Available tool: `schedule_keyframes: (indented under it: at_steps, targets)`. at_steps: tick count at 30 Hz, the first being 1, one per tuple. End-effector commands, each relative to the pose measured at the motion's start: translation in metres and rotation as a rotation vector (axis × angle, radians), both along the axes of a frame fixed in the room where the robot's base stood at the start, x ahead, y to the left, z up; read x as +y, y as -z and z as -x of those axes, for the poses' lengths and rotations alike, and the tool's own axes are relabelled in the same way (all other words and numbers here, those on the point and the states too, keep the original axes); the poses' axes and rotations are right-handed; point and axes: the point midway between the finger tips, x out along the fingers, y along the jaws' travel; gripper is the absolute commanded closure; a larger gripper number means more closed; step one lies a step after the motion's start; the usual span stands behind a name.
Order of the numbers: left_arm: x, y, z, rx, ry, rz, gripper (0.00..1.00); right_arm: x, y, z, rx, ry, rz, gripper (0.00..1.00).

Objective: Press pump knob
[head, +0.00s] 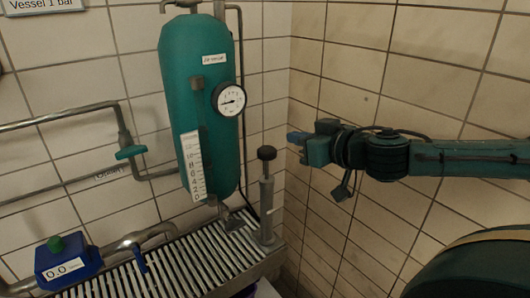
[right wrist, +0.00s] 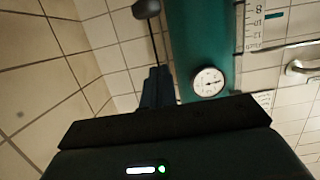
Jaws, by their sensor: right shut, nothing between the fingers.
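A slim grey upright cylinder (head: 267,210) stands on the slatted grate, with a round black knob (head: 267,153) on a short rod at its top; this looks like the pump knob. My right gripper (head: 297,137) comes in from the right, shut and empty. In the head view its tip is a little above and to the right of the knob, with a gap between them. In the right wrist view the shut fingers (right wrist: 157,88) point up the picture, and a dark rounded thing (right wrist: 146,9), perhaps the knob, shows beyond them. My left gripper is not in view.
A green vessel (head: 198,110) with a round gauge (head: 230,99) stands left of the cylinder. A blue box (head: 68,262) with a green knob sits on pipes at lower left. The slatted grate (head: 185,262) runs below. A tiled wall (head: 350,75) is behind my right arm.

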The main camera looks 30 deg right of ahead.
Motion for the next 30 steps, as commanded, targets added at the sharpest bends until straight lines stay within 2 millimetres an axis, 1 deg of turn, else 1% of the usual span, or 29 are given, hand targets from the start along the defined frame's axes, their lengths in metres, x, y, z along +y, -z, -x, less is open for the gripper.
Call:
schedule_keyframes:
  at_steps: [1,4,13,17,23,30]
  targets:
    - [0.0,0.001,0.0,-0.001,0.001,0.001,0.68,-0.004,-0.001,0.001,-0.002,0.01,-0.002,1.0]
    - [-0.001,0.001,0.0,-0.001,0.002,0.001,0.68,-0.006,-0.002,0.002,-0.002,0.016,-0.005,1.0]
    - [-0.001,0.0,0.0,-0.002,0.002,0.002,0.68,-0.006,-0.002,0.001,-0.001,0.015,-0.006,1.0]
    - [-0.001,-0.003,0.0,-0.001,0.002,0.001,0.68,-0.006,-0.002,-0.003,-0.001,0.015,-0.008,1.0]
    - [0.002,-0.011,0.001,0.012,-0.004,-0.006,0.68,-0.003,0.002,-0.025,0.0,0.014,-0.01,1.0]
    - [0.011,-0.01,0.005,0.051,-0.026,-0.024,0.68,0.0,0.01,-0.065,-0.002,0.015,-0.01,1.0]
